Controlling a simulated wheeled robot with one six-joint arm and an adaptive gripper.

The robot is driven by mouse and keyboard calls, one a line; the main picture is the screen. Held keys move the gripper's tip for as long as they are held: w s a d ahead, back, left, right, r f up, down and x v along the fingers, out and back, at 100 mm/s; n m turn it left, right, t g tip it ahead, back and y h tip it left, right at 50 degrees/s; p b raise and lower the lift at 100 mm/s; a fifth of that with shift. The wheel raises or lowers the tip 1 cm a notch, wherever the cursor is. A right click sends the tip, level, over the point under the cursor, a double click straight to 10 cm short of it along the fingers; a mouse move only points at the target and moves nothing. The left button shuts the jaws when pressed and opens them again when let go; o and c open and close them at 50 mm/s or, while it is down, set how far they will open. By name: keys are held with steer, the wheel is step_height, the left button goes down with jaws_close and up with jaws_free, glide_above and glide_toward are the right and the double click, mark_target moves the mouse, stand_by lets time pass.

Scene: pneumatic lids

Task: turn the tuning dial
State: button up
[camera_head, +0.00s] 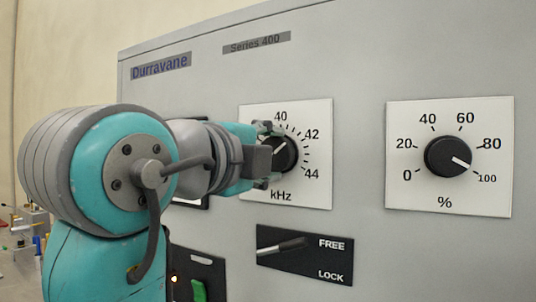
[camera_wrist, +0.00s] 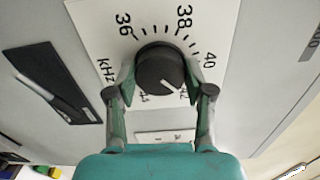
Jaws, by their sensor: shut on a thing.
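The tuning dial (camera_head: 288,151) is a round black knob with a white pointer line on a white kHz scale plate (camera_head: 318,190). Marks 40, 42 and 44 show in the head view. In the wrist view the dial (camera_wrist: 158,66) sits between the two fingers of my gripper (camera_wrist: 160,80), one on each side. My gripper (camera_head: 270,153) is shut on the dial and hides its left part in the head view.
A lever (camera_head: 283,245) on a black FREE/LOCK plate (camera_head: 335,265) lies below the dial. A percent dial (camera_head: 449,156) to the right points near 100. A green switch (camera_head: 198,291) and small lit lamp (camera_head: 174,279) are low left. Small items (camera_head: 25,225) stand far left.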

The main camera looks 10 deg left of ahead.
stand_by(0.4)
steer(key=o, duration=1.2)
steer(key=shift+c, duration=0.2)
steer(key=shift+s, duration=0.1)
steer(key=v, duration=1.1)
steer(key=shift+s+a, duration=0.15)
steer(key=shift+s, duration=0.25)
steer(key=shift+s, duration=0.1)
